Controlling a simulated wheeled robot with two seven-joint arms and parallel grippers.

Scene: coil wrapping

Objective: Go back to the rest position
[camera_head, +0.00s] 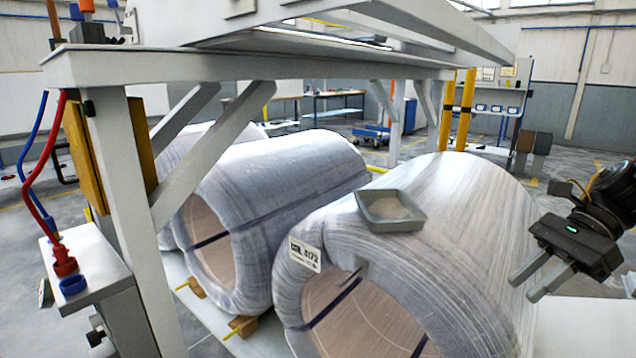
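My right gripper (542,278) is at the right edge of the head view, beside the right side of the front coil. Its two grey fingers are apart with nothing between them. My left gripper is not in view. The front wrapped coil (455,230) lies on its side with a label (305,254) on its front rim. A small grey tray (412,222) rests on top of this coil. A second wrapped coil (285,175) lies to its left, with another partly hidden behind it.
A grey metal frame (130,190) stands at the left and spans above the coils. Red and blue hoses (40,170) hang beside its post. Yellow posts (457,110) stand behind the front coil. Workbenches (335,95) and a blue cart (371,132) are farther back.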

